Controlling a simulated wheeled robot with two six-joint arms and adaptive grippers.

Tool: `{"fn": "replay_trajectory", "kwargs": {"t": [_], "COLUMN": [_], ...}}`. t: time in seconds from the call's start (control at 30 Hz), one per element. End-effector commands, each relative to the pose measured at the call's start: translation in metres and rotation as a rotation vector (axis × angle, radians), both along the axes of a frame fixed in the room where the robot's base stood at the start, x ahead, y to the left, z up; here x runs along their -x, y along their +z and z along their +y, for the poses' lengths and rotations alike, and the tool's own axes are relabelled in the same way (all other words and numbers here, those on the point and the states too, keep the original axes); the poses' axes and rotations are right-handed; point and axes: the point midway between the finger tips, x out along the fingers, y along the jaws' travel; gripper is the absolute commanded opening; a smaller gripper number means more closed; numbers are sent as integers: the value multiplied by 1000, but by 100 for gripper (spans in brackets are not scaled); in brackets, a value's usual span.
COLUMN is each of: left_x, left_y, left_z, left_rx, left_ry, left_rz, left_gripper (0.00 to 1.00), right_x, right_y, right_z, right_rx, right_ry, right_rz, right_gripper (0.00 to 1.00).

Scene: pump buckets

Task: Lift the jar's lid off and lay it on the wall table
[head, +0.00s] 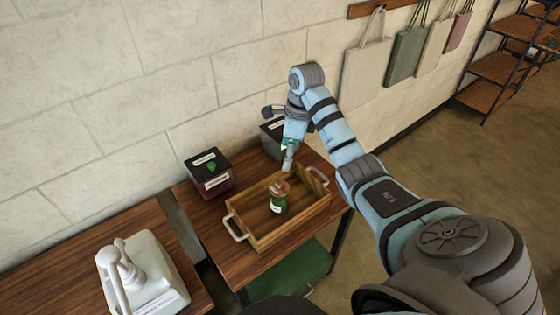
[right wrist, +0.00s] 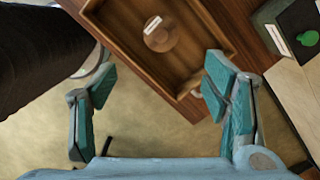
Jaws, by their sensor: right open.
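A small green jar (head: 279,206) with a pale label stands upright in a wooden tray with handles (head: 262,242). Its brownish lid (head: 279,187) sits on top. In the right wrist view the round lid (right wrist: 160,38) is seen from above, with a white label on it, ahead of the fingers. My right gripper (head: 288,160) hangs above and behind the jar in the head view, apart from it. In the right wrist view its two fingers (right wrist: 158,92) are spread wide with nothing between them. The wooden table (head: 212,215) against the wall carries the tray. My left gripper is not in view.
Bare tabletop shows left of the tray.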

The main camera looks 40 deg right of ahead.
Motion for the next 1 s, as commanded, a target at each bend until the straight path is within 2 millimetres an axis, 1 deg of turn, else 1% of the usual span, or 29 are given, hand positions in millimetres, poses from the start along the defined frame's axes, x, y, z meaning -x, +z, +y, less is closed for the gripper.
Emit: {"fn": "replay_trajectory", "kwargs": {"t": [0.03, 0.2, 0.3, 0.37, 0.47, 0.5, 0.57, 0.6, 0.7, 0.87, 0.97, 1.0], "left_x": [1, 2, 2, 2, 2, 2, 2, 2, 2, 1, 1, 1], "left_y": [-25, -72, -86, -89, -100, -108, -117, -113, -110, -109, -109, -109], "left_z": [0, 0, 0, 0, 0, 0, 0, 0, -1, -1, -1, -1], "left_rx": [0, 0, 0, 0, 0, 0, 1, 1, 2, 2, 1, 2], "left_ry": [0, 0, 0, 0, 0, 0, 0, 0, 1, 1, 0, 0], "left_rz": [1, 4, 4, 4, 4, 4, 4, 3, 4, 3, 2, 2], "left_gripper": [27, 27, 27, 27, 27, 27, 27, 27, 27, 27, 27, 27], "right_x": [-1, -7, -9, -10, -12, -14, -16, -17, -18, -19, -19, -19], "right_y": [-25, -72, -85, -88, -97, -104, -118, -122, -131, -130, -130, -130], "right_z": [2, 7, 9, 10, 11, 11, 13, 14, 15, 15, 15, 15], "right_rx": [-1, -3, -3, -3, -3, -3, -6, -5, -3, -2, -3, -3], "right_ry": [1, 1, 1, 0, 0, 0, 0, 1, 0, 0, 0, 0], "right_rz": [0, -2, -2, -3, -4, -4, -2, 1, -3, -4, -3, -3], "right_gripper": [69, 69, 69, 69, 69, 69, 69, 69, 69, 69, 55, 48]}}
